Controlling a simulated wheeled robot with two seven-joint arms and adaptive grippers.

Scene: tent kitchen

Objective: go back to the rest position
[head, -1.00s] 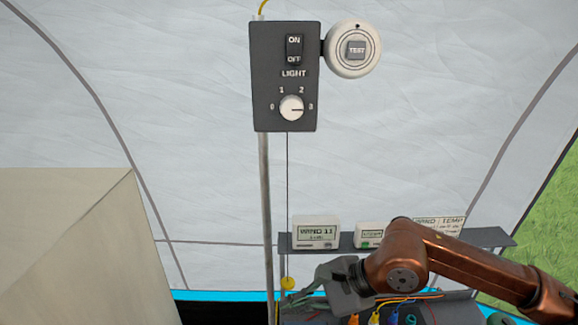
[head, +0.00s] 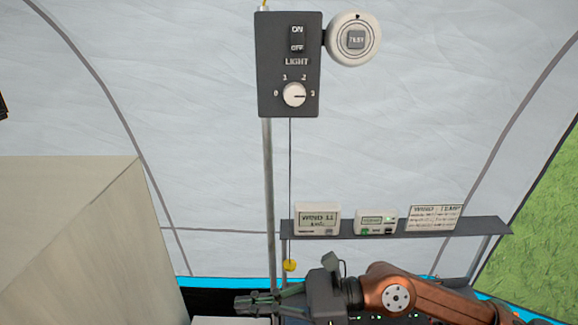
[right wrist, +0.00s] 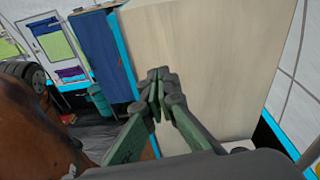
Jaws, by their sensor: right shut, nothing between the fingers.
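My right gripper (head: 240,302) is low in the head view, its copper arm coming in from the right. Its fingers point left, below the yellow ball (head: 290,265) on the pull cord, and are shut and empty. In the right wrist view the green and grey fingers (right wrist: 158,88) meet in front of a pale wooden panel (right wrist: 210,60). No contact with the ball shows. My left gripper is not in view.
A dark control box (head: 287,65) with switch and dial hangs on a pole, a round TEST unit (head: 353,40) beside it. A shelf (head: 400,230) carries small displays. A pale box (head: 70,230) stands at left. A blue cabinet (right wrist: 100,45) shows in the wrist view.

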